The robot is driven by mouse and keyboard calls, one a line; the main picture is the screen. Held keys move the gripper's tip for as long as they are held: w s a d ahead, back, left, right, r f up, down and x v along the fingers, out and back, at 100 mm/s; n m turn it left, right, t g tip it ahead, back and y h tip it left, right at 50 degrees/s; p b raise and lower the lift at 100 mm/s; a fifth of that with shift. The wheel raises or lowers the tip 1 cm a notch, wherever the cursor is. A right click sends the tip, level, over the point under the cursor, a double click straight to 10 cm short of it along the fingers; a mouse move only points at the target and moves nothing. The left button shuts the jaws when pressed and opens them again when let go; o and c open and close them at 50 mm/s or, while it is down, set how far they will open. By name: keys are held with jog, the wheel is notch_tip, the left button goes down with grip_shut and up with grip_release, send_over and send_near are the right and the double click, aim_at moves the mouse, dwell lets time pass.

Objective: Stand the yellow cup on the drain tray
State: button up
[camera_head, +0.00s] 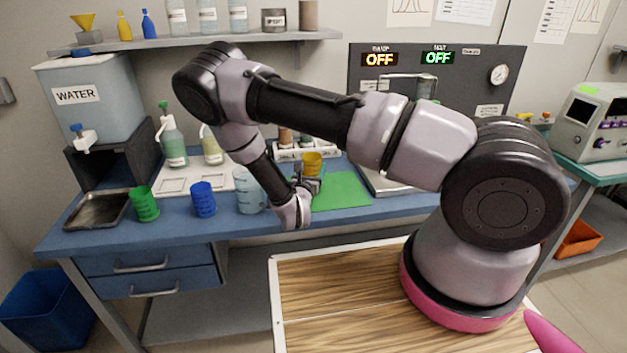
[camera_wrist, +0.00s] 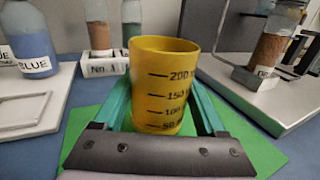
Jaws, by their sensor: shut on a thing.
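The yellow cup (camera_wrist: 165,85) stands upright between the two green fingers of my gripper (camera_wrist: 160,122) in the wrist view, with volume marks facing the camera. My gripper (camera_head: 308,182) is shut on it. In the head view the cup (camera_head: 312,160) is partly hidden by my wrist and is over or at the left part of the green mat (camera_head: 342,190). I cannot tell whether its base touches the mat. The dark metal tray (camera_head: 70,224) at the bench's far left, in front of the water tank, looks like the drain tray. It looks empty.
A green cup (camera_head: 145,204), a blue cup (camera_head: 203,199) and a clear beaker (camera_head: 249,190) stand between the tray and my gripper. The water tank (camera_head: 92,100) has a blue tap. Bottles stand at a white board (camera_head: 172,186). A bottle rack (camera_wrist: 105,66) is behind the cup.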

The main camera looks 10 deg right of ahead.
jog(key=shift+a+f, duration=0.1)
jog(key=shift+f, duration=1.8)
jog(key=shift+f, duration=0.15)
jog(key=o, duration=1.5)
